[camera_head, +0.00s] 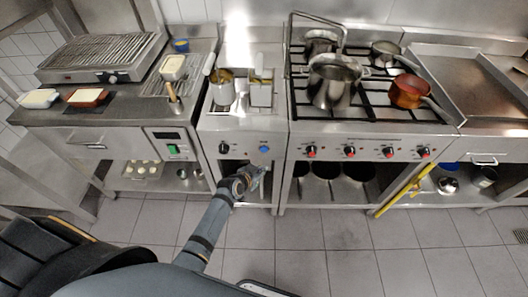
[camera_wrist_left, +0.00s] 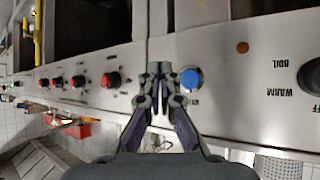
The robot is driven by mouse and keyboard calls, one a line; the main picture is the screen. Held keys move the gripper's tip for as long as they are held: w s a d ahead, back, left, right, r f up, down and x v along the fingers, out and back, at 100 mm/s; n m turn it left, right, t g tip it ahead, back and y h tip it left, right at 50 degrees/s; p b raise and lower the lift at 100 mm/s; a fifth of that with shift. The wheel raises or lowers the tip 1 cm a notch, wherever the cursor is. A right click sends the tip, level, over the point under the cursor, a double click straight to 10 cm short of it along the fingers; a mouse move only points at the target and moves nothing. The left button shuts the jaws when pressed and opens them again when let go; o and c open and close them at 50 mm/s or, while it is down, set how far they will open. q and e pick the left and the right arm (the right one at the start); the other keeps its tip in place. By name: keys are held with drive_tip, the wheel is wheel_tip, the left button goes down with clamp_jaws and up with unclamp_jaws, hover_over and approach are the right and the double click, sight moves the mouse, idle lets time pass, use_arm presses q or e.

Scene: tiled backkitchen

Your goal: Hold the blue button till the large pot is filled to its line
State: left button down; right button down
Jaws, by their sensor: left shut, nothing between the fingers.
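The blue button (camera_head: 264,149) is on the steel front panel of the middle unit, left of the stove. It also shows in the left wrist view (camera_wrist_left: 190,79), just right of my fingertips. My left gripper (camera_head: 260,171) is shut and empty, just below the button in the head view. In the left wrist view its closed fingertips (camera_wrist_left: 159,69) are beside the button; I cannot tell whether they touch the panel. The large pot (camera_head: 332,88) stands on the stove under a bent steel spout (camera_head: 318,17). Its fill line and water level cannot be made out. My right gripper is out of view.
A black knob (camera_head: 224,148) is left of the button, and red stove knobs (camera_head: 311,152) are to its right. A copper pan (camera_head: 408,91) and other pots stand on the stove. A yellow bar (camera_head: 405,188) leans at the lower right. The tiled floor is clear.

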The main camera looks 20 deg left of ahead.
sight(266, 152)
use_arm(q)
drive_tip(key=w+a+b, duration=0.1)
drive_tip(key=w+b, duration=0.1)
drive_tip(key=w, duration=0.3)
drive_tip(key=shift+w+a+b, duration=0.3)
drive_tip(key=shift+w+a, duration=0.05)
drive_tip(key=shift+w, duration=0.05)
drive_tip(key=shift+f, duration=0.1)
idle(1.0)
drive_tip(key=shift+w+a, duration=0.1)
drive_tip(key=shift+w, duration=0.35)
drive_tip(key=shift+w+a+b, duration=0.15)
drive_tip(key=shift+w+b, duration=0.3)
drive_tip(key=shift+b, duration=0.05)
idle(5.1)
